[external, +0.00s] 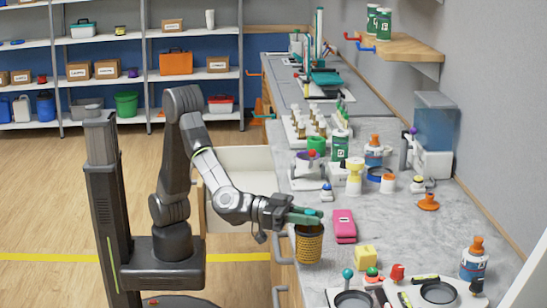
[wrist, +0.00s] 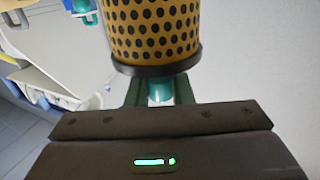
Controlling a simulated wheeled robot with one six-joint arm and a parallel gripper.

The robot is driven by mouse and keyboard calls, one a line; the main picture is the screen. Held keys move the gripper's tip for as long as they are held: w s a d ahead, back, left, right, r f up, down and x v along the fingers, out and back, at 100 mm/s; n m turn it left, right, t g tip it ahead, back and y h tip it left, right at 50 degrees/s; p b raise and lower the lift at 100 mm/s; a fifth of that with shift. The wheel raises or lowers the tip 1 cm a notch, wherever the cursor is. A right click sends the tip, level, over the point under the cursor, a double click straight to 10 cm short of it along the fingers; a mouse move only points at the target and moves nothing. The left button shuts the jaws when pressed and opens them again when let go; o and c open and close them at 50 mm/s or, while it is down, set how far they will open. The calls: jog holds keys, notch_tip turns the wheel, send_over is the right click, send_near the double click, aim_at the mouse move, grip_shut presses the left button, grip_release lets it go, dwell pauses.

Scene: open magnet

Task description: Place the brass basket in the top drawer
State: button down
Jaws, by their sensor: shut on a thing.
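The brass basket (external: 309,245) is a yellow-gold cup with rows of dark holes and a dark rim. It is upright at the counter's front edge; I cannot tell whether it rests there or hangs just above. My gripper (external: 303,217) is shut on it at its rim. In the wrist view the basket (wrist: 150,28) is close beyond the fingers of my gripper (wrist: 158,92), its dark rim nearest. The top drawer (external: 245,160) is pulled open from the counter, left of and behind the basket; its pale inside shows partly, and my arm hides some of it.
A pink case (external: 344,226) and a yellow block (external: 365,256) lie right of the basket on the grey counter (external: 400,228). Bottles and jars stand farther back. A tray with round dark pans (external: 437,292) is at the front. Open floor lies left of my arm.

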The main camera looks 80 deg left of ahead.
jog(key=s+d+f+m+g+h, duration=0.3)
jog(key=s+d, duration=0.1)
jog(key=s, duration=0.6)
jog(key=s+d+f+m+g+h, duration=0.2)
jog(key=s+d+f+m+h, duration=0.15)
jog(key=s, duration=0.65)
jog(key=s+f+m+g+h, duration=0.2)
jog(key=s+f+g, duration=0.1)
jog(key=s, duration=0.8)
jog(key=s+f+m+g+h, duration=0.2)
jog(key=s+g, duration=0.3)
jog(key=s, duration=0.7)
jog(key=shift+a+f+m, duration=0.45)
jog(key=shift+f, duration=0.1)
jog(key=shift+w, duration=0.1)
